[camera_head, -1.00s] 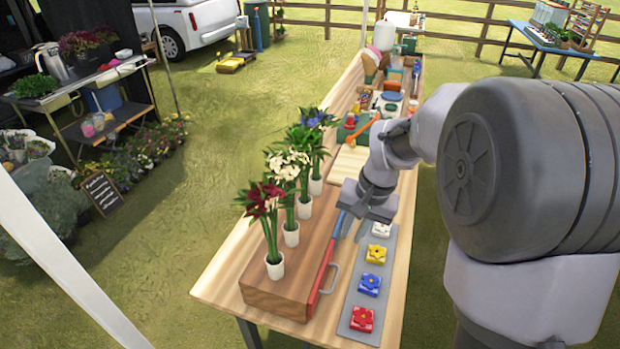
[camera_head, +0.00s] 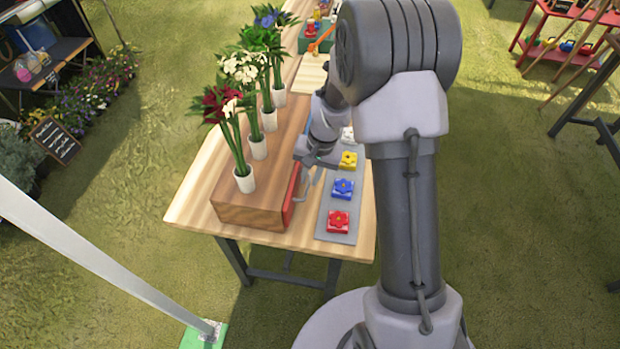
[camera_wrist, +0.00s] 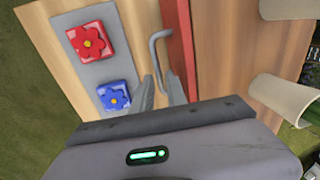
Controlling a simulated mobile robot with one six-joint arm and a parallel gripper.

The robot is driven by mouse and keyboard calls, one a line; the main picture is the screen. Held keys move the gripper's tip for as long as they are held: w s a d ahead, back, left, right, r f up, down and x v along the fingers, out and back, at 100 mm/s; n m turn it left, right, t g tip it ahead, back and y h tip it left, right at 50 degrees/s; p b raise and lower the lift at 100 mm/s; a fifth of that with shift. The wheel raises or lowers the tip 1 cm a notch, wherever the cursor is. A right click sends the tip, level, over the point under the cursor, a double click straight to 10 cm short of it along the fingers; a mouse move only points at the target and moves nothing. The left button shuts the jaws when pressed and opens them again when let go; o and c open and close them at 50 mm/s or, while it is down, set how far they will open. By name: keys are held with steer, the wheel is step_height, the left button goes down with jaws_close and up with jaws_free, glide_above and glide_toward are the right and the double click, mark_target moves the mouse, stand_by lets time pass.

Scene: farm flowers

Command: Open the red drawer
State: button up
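The red drawer front (camera_head: 289,205) is on the right side of the near end of a wooden box (camera_head: 235,213). It looks closed. In the wrist view the red front (camera_wrist: 181,50) runs down the middle, with its grey bar handle (camera_wrist: 154,55) standing off its left side. My gripper (camera_head: 314,160) is low beside the drawer in the head view, partly hidden by my arm. In the wrist view my gripper's fingers (camera_wrist: 161,90) are apart. The lower part of the handle reaches between them, and I cannot tell whether they touch it.
A grey strip (camera_head: 325,225) beside the drawer carries flower blocks: red (camera_head: 339,222), blue (camera_head: 343,189), yellow (camera_head: 348,161) and white (camera_head: 347,135). Several white vases (camera_head: 245,179) with flowers stand on the box. A green case (camera_head: 318,40) sits farther back on the table.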

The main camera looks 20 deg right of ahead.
steer(key=shift+f, duration=0.1)
jaws_close()
stand_by(1.4)
